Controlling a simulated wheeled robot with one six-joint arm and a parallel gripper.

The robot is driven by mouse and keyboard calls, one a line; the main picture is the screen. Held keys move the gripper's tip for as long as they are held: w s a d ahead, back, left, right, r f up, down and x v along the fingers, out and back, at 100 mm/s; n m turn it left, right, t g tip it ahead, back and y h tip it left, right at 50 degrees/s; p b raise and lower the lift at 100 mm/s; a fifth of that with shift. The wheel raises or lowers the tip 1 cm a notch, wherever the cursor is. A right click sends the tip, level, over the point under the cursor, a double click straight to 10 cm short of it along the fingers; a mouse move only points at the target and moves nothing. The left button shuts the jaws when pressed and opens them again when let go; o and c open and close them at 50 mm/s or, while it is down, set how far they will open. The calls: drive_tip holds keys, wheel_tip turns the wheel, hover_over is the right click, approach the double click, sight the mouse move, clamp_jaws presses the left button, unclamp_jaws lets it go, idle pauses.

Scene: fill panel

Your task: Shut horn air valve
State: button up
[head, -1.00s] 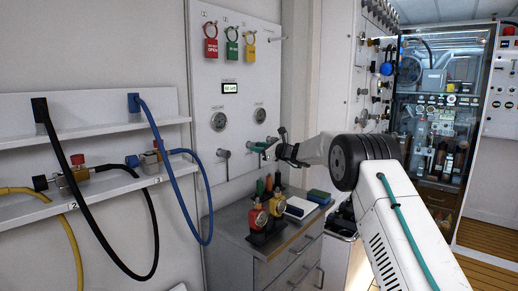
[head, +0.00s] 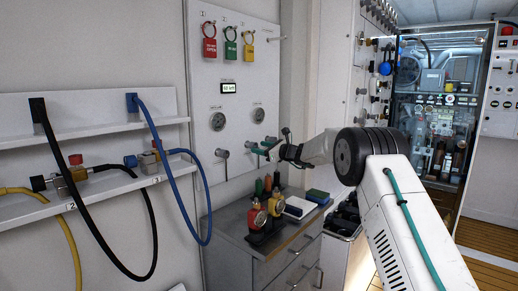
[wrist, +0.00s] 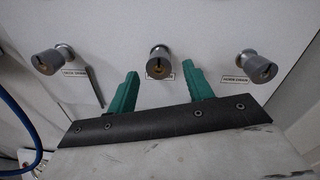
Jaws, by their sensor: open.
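The white panel (head: 235,75) on the wall carries a row of grey valve spindles along its lower part. In the wrist view, three show: left (wrist: 46,62), middle (wrist: 159,65) and right (wrist: 240,66). The left one has a thin lever hanging beside it; no lever shows on the other two. My gripper (wrist: 163,75) is open, with green fingers spread below and either side of the middle spindle, apparently empty. In the head view, my gripper (head: 270,150) is close to the panel's lower right.
Red (head: 209,40), green (head: 231,42) and yellow (head: 249,45) padlocks hang above a small display (head: 229,87) and two gauges. A grey drawer cabinet (head: 285,255) below holds bottles and regulators. Blue (head: 170,150) and black hoses loop at left. Floor shows at far right.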

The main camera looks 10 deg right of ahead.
drive_tip(key=v, duration=0.5)
drive_tip(key=shift+s+d, duration=0.25)
drive_tip(key=shift+r, duration=0.1)
drive_tip(key=s+a+r+n+g, duration=0.3)
drive_tip(key=s+a+n, duration=0.1)
drive_tip(key=s, duration=0.3)
drive_tip(key=s+a+r+n+g, duration=0.25)
drive_tip(key=s+a+n, duration=0.2)
drive_tip(key=s, duration=0.35)
drive_tip(key=s+a+r+n+g+h, duration=0.1)
drive_tip(key=s+a+n+g, duration=0.15)
drive_tip(key=s, duration=0.75)
drive_tip(key=s+a+n+g+h, duration=0.15)
drive_tip(key=s+n, duration=0.25)
drive_tip(key=s, duration=0.6)
drive_tip(key=s+d+f+n+g+h, duration=0.1)
drive_tip(key=s+d+f+n+h, duration=0.2)
drive_tip(key=s, duration=0.8)
drive_tip(key=s+d+f+n+g+h, duration=0.1)
drive_tip(key=s+d+f+n+h, duration=0.2)
drive_tip(key=s, duration=0.8)
drive_tip(key=s+d+f+n+g+h, duration=0.1)
drive_tip(key=s+d+f+n+h, duration=0.2)
drive_tip(key=s, duration=0.8)
wheel_tip(320, 180, down, 3)
drive_tip(key=shift+s+d+r+n, duration=0.15)
drive_tip(key=shift+s+d+n, duration=0.15)
drive_tip(key=shift+n, duration=0.4)
